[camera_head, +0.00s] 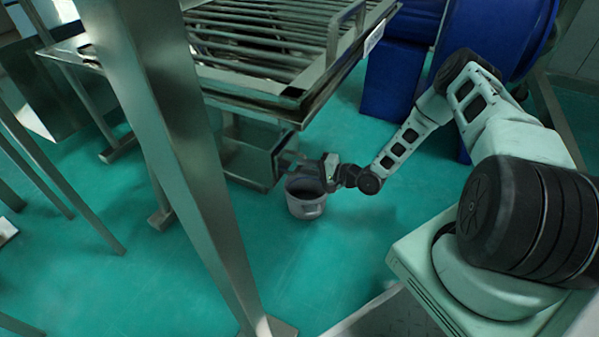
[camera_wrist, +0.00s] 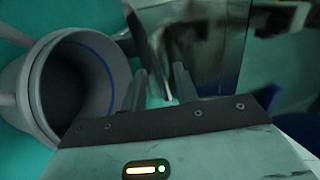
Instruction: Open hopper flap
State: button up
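The metal hopper chute (camera_head: 245,163) hangs under the sieve in the head view. Its right end is beside my gripper (camera_head: 312,172), and the flap there is small and partly hidden. In the wrist view, a shiny metal plate (camera_wrist: 205,40), apparently the hopper's end or flap, stands just ahead of my gripper (camera_wrist: 160,82). The two fingers are apart, with a gap between them. They point at the plate's lower left part. I cannot tell whether they touch it. I see nothing clearly held.
A grey bucket (camera_head: 306,208) stands on the floor under my gripper; it also shows in the wrist view (camera_wrist: 118,75). The slatted sieve table (camera_head: 300,100) is above. A metal post (camera_head: 170,120) stands at left. Blue machinery (camera_head: 395,80) is behind. Green floor lies open in front.

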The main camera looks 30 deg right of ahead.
jog(key=shift+b+x, duration=0.35)
jog(key=shift+x, duration=1)
grip_shut()
jog(key=p, duration=0.1)
jog(key=r+p, duration=0.1)
jog(key=p, duration=0.1)
jog(key=shift+s+d+r+g+h, duration=0.2)
jog(key=shift+s+g+h, duration=0.1)
jog(key=shift+s+g, duration=0.1)
jog(key=g+p, duration=0.1)
jog(key=p, duration=0.1)
jog(key=s+d+r+g+h+p, duration=0.1)
jog(key=p, duration=0.1)
jog(key=s+p, duration=0.1)
jog(key=p, duration=0.2)
jog(key=shift+s+d+r+g+h, duration=0.15)
jog(key=shift+d+r+g+h, duration=0.1)
jog(key=shift+r+g+h, duration=0.15)
